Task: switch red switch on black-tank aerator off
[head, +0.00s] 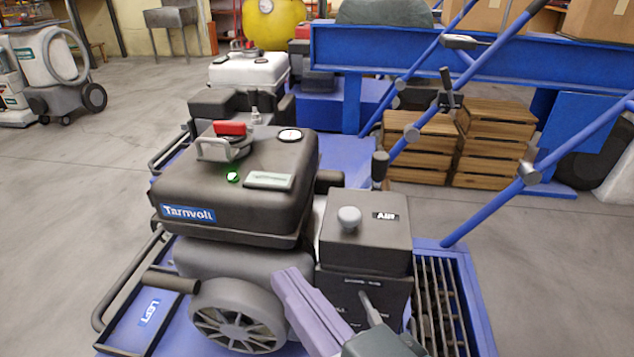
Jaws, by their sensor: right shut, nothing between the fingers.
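The black-tank aerator (240,205), labelled Tarnvolt, stands in the near middle of the head view on a blue base. The red switch (230,128) sits on top of its tank, towards the back, beside a pale metal bracket (222,150). A small green light (232,177) glows on the tank in front of the switch. I cannot tell the switch's exact position. My right gripper (288,282) is shut and empty, in front of the machine's lower body, below and to the right of the switch and well apart from it. My left gripper is not in view.
Blue handle bars (540,175) rise at the right. A white-tank aerator (248,70) stands behind. Wooden crates (495,150) stand at the back right. The floor at left (70,200) is clear.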

